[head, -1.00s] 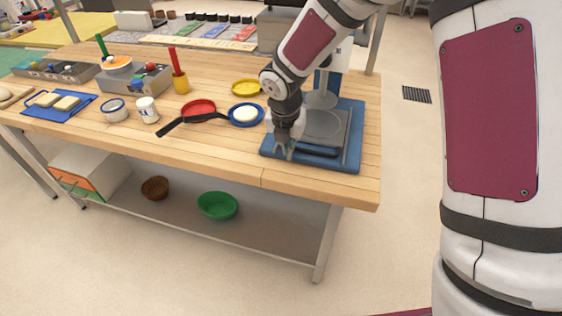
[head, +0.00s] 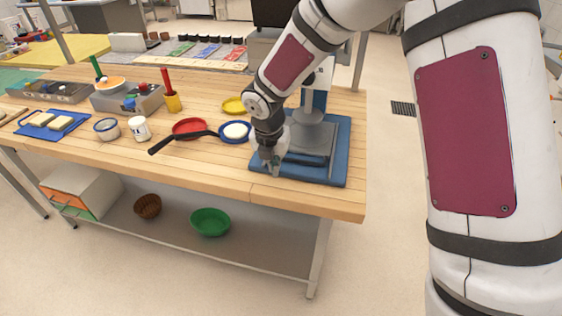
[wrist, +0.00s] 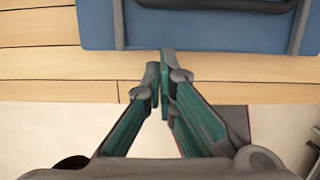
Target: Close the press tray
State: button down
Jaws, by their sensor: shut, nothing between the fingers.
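The press stands at the right end of the wooden table, with a blue base (head: 258,168), a grey column and a round grey upper plate (head: 310,137). Its grey tray (head: 290,150) lies on the base with a dark handle bar (head: 306,160) along the front. In the wrist view the blue base (wrist: 200,28) and the dark handle (wrist: 215,4) show at the top edge. My gripper (head: 272,170) is at the front left of the base. Its fingertips (wrist: 160,62) are together and empty, over the table's front edge in the wrist view, short of the handle.
A blue plate (head: 224,138) with a white round item and a black-handled red pan (head: 188,128) are left of my gripper. A yellow plate (head: 233,105) is behind. The wooden table (head: 215,165) is clear along its front. A green bowl (head: 210,222) sits on the lower shelf.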

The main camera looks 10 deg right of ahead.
jog(key=d+v, duration=0.1)
jog(key=v, duration=0.9)
jog(key=s+d+r+m+h, duration=0.1)
jog(key=s+d+r+m, duration=0.4)
jog(key=r+m, duration=0.2)
jog(key=s+d+r+m, duration=0.2)
jog(key=s+d+m, duration=0.1)
jog(key=s+m, duration=0.4)
jog(key=s+d+r+m+t+y, duration=0.1)
jog(key=s+d+r+m, duration=0.1)
jog(key=s+m, duration=0.6)
jog(key=s+d+r+m+t, duration=0.1)
jog(key=s+d+r+m, duration=0.1)
jog(key=s+d+m, duration=0.3)
jog(key=s+m, duration=0.3)
jog(key=m, duration=0.2)
jog(key=shift+r+y, duration=0.3)
